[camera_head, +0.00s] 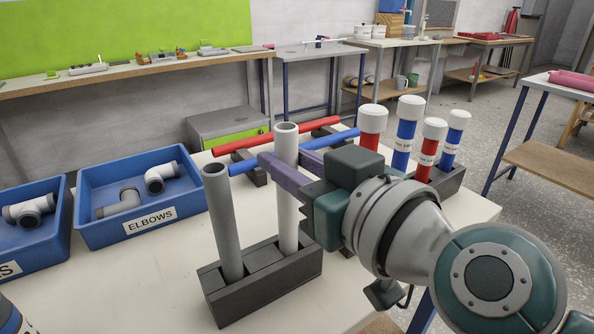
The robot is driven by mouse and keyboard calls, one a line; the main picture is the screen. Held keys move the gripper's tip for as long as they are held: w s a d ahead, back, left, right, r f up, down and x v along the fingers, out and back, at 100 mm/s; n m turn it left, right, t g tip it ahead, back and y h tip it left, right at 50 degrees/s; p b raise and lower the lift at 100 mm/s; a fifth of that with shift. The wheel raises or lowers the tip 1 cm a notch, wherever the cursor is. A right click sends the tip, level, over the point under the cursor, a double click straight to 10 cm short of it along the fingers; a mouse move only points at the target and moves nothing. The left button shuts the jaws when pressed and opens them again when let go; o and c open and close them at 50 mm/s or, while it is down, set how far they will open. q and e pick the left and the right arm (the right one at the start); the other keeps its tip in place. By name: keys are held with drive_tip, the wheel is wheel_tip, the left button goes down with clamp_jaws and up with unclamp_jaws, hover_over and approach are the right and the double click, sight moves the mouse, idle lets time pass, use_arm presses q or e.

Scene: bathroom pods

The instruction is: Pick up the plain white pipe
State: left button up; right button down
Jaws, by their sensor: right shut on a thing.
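The plain white pipe (288,210) stands upright in a slot of the dark block rack (262,291) on the pale table. My right gripper (279,164) reaches in from the right, its purple fingers shut around the upper part of the pipe, just below its open top. The pipe's lower end is hidden in the rack, so I cannot tell if it is fully seated. A grey pipe (223,225) stands beside it in the same rack, to the left. My left gripper is not in view.
Blue bins with grey fittings, one labelled ELBOWS (103,234), stand at left. A red pipe (248,142) and a blue pipe (330,139) lie on supports behind. Several white-capped red and blue cylinders (405,138) stand behind my right arm.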

sight(289, 127)
drive_tip(key=shift+r+p, duration=2.05)
drive_tip(key=shift+r, duration=0.35)
